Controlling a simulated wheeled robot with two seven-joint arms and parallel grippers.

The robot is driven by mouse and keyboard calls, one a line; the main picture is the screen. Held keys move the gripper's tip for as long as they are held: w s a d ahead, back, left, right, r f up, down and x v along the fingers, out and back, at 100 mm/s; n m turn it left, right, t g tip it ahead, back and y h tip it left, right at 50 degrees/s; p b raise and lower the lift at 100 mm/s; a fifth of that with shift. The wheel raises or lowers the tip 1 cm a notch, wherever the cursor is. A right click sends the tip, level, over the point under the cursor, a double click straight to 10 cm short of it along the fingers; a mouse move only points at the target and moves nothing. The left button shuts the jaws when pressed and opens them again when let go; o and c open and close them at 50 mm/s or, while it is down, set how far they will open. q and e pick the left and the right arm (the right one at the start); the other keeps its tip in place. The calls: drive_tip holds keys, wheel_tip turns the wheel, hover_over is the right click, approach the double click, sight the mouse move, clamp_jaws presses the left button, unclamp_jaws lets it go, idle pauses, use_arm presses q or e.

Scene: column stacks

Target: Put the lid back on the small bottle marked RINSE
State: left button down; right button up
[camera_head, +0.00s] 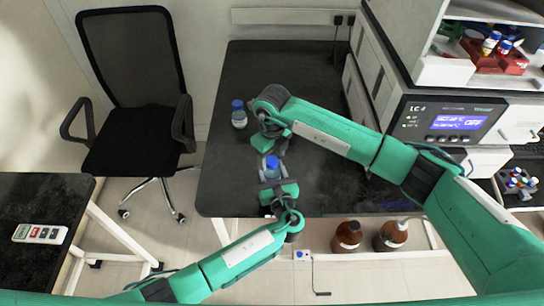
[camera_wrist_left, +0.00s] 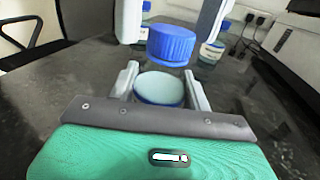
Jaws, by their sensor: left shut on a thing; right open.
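My left gripper (camera_head: 273,186) is shut on a small bottle with pale contents (camera_wrist_left: 160,88), over the table's front part; its fingers stand on both sides of the bottle in the left wrist view. A blue lid (camera_wrist_left: 171,45) sits at the top of this bottle, also seen in the head view (camera_head: 272,163). Whether it is fully seated I cannot tell. My right gripper (camera_wrist_left: 171,22) is open, its white fingers above and to either side of the lid, apart from it. No RINSE marking can be read.
A blue-capped bottle (camera_head: 239,115) stands on the black table (camera_head: 225,180), left of my right wrist. Another blue-capped bottle (camera_wrist_left: 211,50) shows behind in the left wrist view. The LC instrument (camera_head: 450,122) bounds the right side. Brown bottles (camera_head: 347,237) stand on the floor.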

wheel_tip(320, 180, up, 11)
drive_tip(key=shift+r, duration=0.15)
use_arm(q)
drive_tip(key=c, duration=0.6)
unclamp_jaws()
drive_tip(key=b+v, duration=0.2)
drive_tip(key=v, duration=1.2)
use_arm(e)
drive_tip(key=shift+f, duration=0.95)
use_arm(q)
drive_tip(key=shift+w, duration=0.1)
